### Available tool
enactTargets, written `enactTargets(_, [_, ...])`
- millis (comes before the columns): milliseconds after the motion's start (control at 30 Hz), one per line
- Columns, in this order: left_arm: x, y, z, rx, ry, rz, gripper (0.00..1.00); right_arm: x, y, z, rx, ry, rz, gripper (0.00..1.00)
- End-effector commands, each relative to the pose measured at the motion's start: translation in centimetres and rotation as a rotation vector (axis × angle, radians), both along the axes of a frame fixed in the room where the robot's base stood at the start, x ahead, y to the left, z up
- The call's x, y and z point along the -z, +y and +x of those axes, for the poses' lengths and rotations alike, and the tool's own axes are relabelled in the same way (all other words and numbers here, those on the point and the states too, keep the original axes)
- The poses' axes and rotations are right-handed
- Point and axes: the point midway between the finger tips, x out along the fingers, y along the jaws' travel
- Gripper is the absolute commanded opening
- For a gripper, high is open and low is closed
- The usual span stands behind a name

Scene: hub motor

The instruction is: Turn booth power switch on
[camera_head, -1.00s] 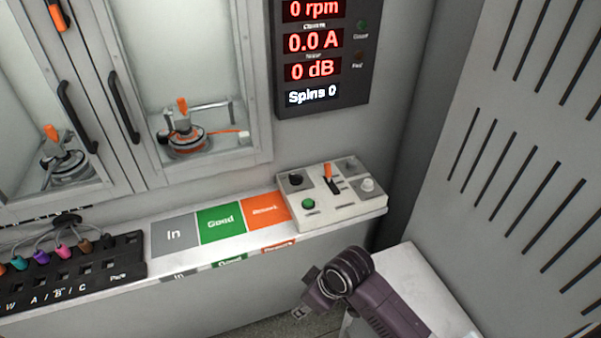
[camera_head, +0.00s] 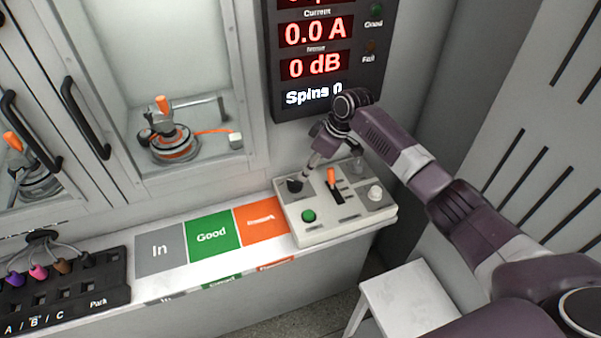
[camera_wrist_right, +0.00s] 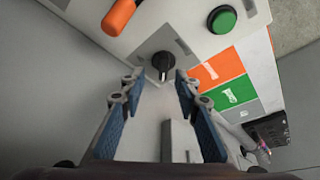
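A light control box (camera_head: 345,228) sits at the right end of the ledge. On its back left corner is a black rotary knob (camera_head: 294,186), also seen in the wrist view (camera_wrist_right: 163,62). Its label is too small to read, so I cannot tell whether it is the booth power switch. The box also carries an orange-tipped lever (camera_head: 331,177), a green button (camera_head: 309,216) and a white knob (camera_head: 375,193). My right gripper (camera_head: 306,180) is over the box at the black knob. In the wrist view its fingers (camera_wrist_right: 158,84) are apart, with the knob just beyond the gap. My left gripper is out of view.
A dark display panel (camera_head: 318,97) hangs behind the box, reading 0.0 A, 0 dB and Spins 0. Left of the box are In, Good (camera_head: 212,234) and orange pads. A glass-doored booth (camera_head: 180,80) holds a motor (camera_head: 175,143). A white stool (camera_head: 408,300) stands below.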

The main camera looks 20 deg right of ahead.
Motion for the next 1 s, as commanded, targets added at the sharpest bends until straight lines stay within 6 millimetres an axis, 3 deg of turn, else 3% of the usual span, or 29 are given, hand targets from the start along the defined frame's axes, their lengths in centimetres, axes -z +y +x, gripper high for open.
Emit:
enactTargets(200, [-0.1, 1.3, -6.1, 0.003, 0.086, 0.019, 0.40, 3.2, 1.0, 0.8, 0.000, 0.004, -0.001, 0.30])
enactTargets(300, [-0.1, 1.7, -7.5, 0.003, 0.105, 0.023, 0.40, 4.5, 1.4, 1.1, 0.001, 0.003, -0.001, 0.30])
enactTargets(367, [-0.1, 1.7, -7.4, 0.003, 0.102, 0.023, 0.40, 5.1, 1.6, 1.3, 0.001, 0.003, -0.001, 0.30])
enactTargets(667, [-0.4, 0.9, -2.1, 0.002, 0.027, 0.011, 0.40, 6.4, 1.9, 1.7, -0.001, 0.000, -0.002, 0.30])
enactTargets(867, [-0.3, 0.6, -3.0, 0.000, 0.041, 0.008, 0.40, 6.4, 2.0, 1.7, -0.001, 0.000, -0.002, 0.30])
enactTargets(1000, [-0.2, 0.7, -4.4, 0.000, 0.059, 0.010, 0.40, 6.4, 1.9, 1.7, 0.000, 0.001, -0.002, 0.14])
